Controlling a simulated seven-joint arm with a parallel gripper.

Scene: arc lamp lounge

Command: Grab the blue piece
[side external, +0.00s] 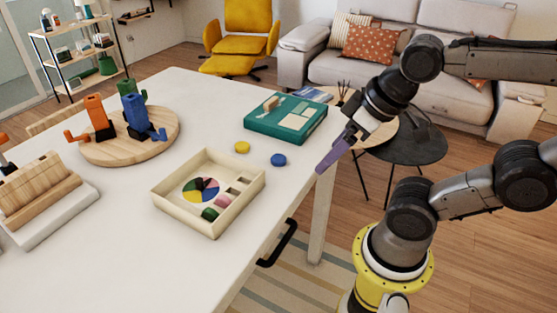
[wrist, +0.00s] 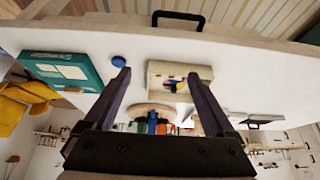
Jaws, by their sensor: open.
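A small round blue piece (side external: 279,160) lies flat on the white table, near its right edge. In the wrist view the blue piece (wrist: 118,60) is just beyond the tip of the left finger. My gripper (side external: 322,168) has purple fingers and hangs above the table's right edge, to the right of the blue piece and apart from it. In the wrist view my gripper (wrist: 158,75) is open, with nothing held between its fingers.
A yellow disc (side external: 242,147) lies left of the blue piece. A shallow cream tray (side external: 173,211) holds a colour wheel and pink and green pieces. A teal box (side external: 263,126) lies behind. Coloured figures, one blue (side external: 136,113), stand on a round board (side external: 164,151).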

